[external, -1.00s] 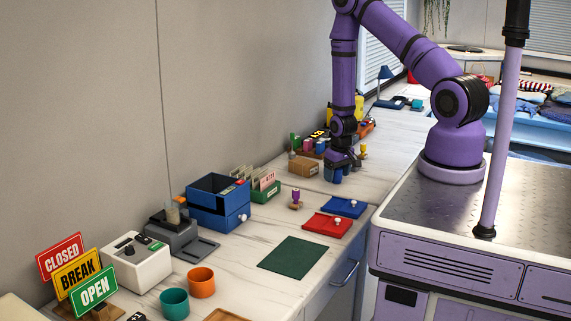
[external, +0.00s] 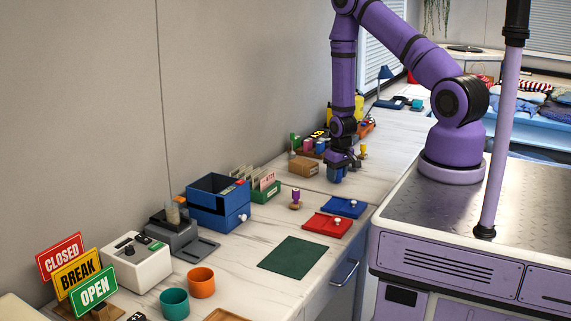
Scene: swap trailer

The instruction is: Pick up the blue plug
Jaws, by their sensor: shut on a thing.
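My gripper (external: 336,174) points straight down over the white counter, near its middle right. It is shut on a small blue thing, the blue plug (external: 335,177), at the counter surface. The plug is small and mostly covered by the jaws, so I cannot make out its shape or whether it is clear of the counter.
A brown box (external: 303,166) stands left of my gripper, and a yellow-topped piece (external: 363,152) stands behind to the right. A purple stamp (external: 295,199), a blue tray (external: 344,207) and a red tray (external: 327,224) are nearer. Counter around the green mat (external: 292,257) is clear.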

